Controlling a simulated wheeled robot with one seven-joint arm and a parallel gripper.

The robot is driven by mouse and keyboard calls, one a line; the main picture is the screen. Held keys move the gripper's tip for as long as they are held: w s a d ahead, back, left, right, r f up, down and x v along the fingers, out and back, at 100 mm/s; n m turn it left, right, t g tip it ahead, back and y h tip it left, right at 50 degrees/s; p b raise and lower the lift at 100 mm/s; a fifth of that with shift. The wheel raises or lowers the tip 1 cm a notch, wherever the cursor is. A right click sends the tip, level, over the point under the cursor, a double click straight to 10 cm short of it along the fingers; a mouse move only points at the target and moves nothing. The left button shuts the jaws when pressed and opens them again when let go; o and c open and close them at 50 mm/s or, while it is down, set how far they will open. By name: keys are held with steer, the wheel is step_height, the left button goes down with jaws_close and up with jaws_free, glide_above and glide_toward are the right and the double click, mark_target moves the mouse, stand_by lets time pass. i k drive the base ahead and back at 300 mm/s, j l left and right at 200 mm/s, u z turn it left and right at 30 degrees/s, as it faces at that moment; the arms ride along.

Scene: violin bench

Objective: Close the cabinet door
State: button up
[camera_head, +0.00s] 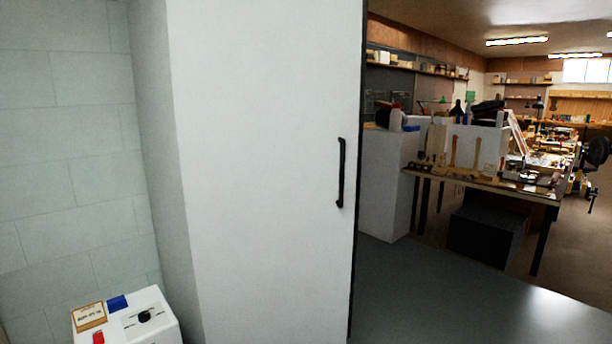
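A tall white cabinet stands close in front of me, left of centre. Its left side wall (165,170) is in shade. Its broad white door (260,180) faces me and has a black vertical bar handle (341,172) near its right edge. A dark strip (357,170) runs down that edge. No cabinet interior shows, and I cannot tell from this view whether the door stands ajar. The cabinet's top and bottom are cut off by the picture. My gripper is not in view.
A white box-like unit (165,325) with small items on top stands at lower left by a pale block wall (60,150). Grey floor (450,305) is open at right. Beyond it stand a white cabinet (385,190) and a cluttered workbench (480,184).

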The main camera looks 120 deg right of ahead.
mark_target(269, 97)
steer(key=z, duration=3.95)
